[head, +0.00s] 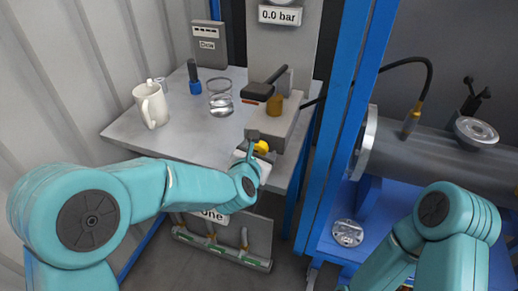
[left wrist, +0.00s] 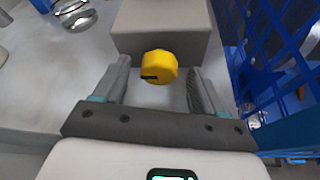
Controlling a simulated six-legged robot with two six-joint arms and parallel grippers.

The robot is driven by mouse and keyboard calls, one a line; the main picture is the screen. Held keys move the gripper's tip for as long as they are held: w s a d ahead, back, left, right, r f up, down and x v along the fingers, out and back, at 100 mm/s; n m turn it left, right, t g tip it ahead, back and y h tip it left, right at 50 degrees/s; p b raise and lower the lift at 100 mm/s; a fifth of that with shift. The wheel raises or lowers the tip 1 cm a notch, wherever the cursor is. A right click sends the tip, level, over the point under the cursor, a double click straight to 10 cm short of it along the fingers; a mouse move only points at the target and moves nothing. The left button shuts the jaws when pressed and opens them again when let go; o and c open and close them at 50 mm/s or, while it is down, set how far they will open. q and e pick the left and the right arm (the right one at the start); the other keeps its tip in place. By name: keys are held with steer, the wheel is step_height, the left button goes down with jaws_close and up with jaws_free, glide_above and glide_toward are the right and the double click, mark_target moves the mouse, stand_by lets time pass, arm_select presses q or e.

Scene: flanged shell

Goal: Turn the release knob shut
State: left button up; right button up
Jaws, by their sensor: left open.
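The release knob is a small yellow faceted knob (left wrist: 159,67) on the front face of a grey block (left wrist: 160,25). It has a dark mark on its lower left. In the head view the knob (head: 262,147) is partly hidden by my left gripper (head: 253,154). In the left wrist view my left gripper (left wrist: 158,80) is open, with one finger on each side of the knob. Gaps show between the fingers and the knob, so it is not gripped. My right arm shows at the lower right, but its gripper is not in view.
The pump block carries a black-handled lever (head: 264,87) and stands on a grey bench (head: 185,142). A white mug (head: 151,104), a glass jar (head: 220,97) and a blue-based tool (head: 194,80) stand to the left. A blue post (head: 344,120) rises close on the right. A gauge plate (head: 280,15) reads 0.0 bar.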

arm_select(q)
steer(key=shift+w+d+f, duration=0.1)
steer(key=shift+w+f, duration=0.2)
steer(key=shift+w, duration=0.35)
steer(key=c, duration=1.1)
steer(key=shift+o, duration=0.2)
steer(key=shift+d+f+m+y+b, duration=0.2)
steer(key=shift+m+y+b, duration=0.1)
steer(key=shift+m+b, duration=0.3)
steer(key=shift+s+f+m+t+y+b, duration=0.1)
steer(key=shift+m+t+y+b, duration=0.5)
steer(key=shift+b, duration=0.4)
steer(key=shift+m+b, duration=0.5)
steer(key=shift+m, duration=0.3)
steer(key=shift+r, duration=0.2)
